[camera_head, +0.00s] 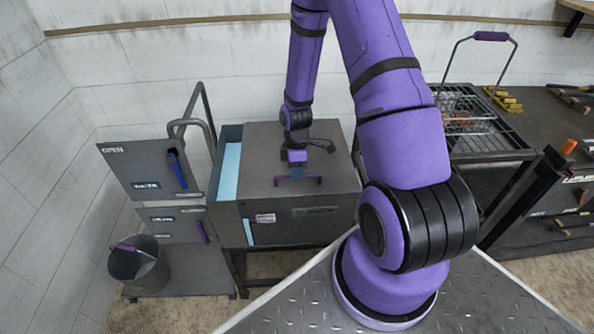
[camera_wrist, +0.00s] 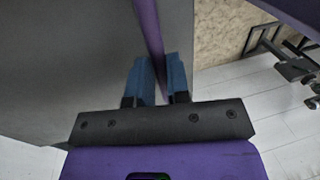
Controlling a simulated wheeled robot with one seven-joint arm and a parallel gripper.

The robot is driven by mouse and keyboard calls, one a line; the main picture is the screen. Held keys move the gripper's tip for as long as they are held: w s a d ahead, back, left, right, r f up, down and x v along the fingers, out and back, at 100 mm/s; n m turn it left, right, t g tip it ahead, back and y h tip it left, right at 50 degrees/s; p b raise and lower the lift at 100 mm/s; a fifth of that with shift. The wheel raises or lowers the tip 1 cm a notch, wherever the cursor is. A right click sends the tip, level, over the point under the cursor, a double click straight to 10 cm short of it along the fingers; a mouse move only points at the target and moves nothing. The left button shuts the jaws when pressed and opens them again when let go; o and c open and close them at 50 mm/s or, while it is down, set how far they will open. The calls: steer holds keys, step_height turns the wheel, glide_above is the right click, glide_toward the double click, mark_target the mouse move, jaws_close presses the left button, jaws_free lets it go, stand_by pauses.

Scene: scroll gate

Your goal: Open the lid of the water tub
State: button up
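The water tub (camera_head: 283,234) is a dark grey box on a stand in the head view. Its flat grey lid (camera_head: 258,150) covers most of the top. A light-blue strip (camera_head: 230,172) shows at its left side. A purple bar handle (camera_head: 313,181) stands on the lid, and it also shows in the wrist view (camera_wrist: 149,30). My gripper (camera_head: 297,175) points down at the handle. In the wrist view its two blue fingers (camera_wrist: 158,82) lie on either side of the purple bar, closed on it. The fingers partly hide the bar.
A panel marked OPEN and WATER (camera_head: 135,172) with a blue lever stands left of the tub. A bucket (camera_head: 139,263) sits below it. A wire grill rack (camera_head: 470,125) and a tool bench (camera_head: 545,120) are at the right. A wall runs behind the tub.

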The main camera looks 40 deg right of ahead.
jaws_close()
steer(key=shift+r, duration=0.1)
